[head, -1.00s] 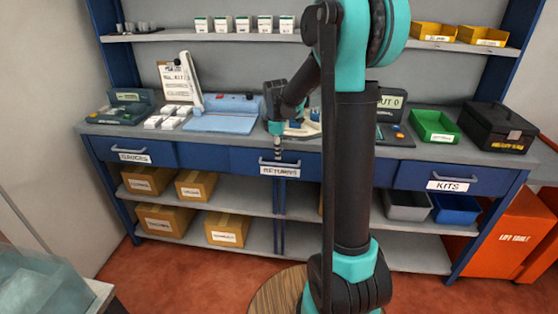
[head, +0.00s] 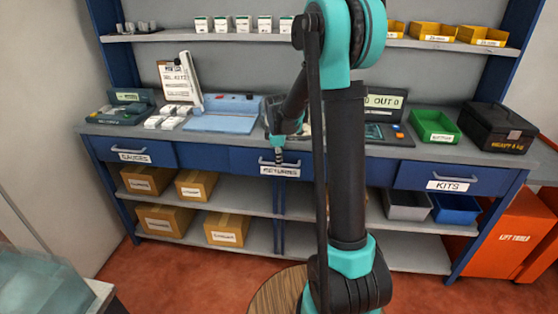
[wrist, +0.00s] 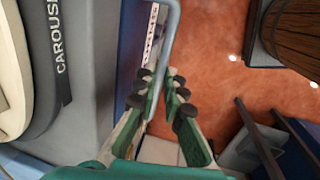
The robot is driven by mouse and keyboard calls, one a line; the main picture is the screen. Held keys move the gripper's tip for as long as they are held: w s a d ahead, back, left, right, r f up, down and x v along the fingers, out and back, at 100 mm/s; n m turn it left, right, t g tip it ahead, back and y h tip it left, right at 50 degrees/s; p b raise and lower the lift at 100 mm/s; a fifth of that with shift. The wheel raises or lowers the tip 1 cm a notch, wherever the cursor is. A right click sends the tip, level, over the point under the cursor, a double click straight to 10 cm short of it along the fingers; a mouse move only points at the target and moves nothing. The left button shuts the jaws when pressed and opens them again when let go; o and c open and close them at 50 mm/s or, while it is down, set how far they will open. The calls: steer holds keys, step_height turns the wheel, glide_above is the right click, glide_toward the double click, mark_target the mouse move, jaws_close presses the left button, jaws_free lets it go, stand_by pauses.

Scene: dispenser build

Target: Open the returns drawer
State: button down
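The returns drawer (head: 245,160) is a blue front in the middle of the bench, flush and shut. It carries a white label (head: 280,171) and a grey bar handle (head: 266,162). In the wrist view the handle (wrist: 172,25) runs down between the fingers of my gripper (wrist: 160,92), closer to the left finger. The fingers stand apart, with a gap on the right side of the bar. In the head view my gripper (head: 279,154) points down at the handle. My arm hides the drawer's right part.
The gauges drawer (head: 112,150) and kits drawer (head: 420,177) are shut on either side. The bench top holds a blue device (head: 225,122), a green tray (head: 433,135) and a black case (head: 497,133). Open red floor (head: 190,275) lies in front.

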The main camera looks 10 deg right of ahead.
steer(key=shift+s, duration=0.1)
stand_by(0.4)
steer(key=s+a, duration=0.4)
steer(key=s, duration=0.8)
steer(key=s+a, duration=0.4)
steer(key=s, duration=0.8)
steer(key=shift+s, duration=0.35)
steer(key=c, duration=1.6)
jaws_free()
step_height(320, 180, up, 12)
steer(key=s, duration=0.2)
steer(key=shift+a, duration=0.35)
steer(key=shift+f, duration=0.1)
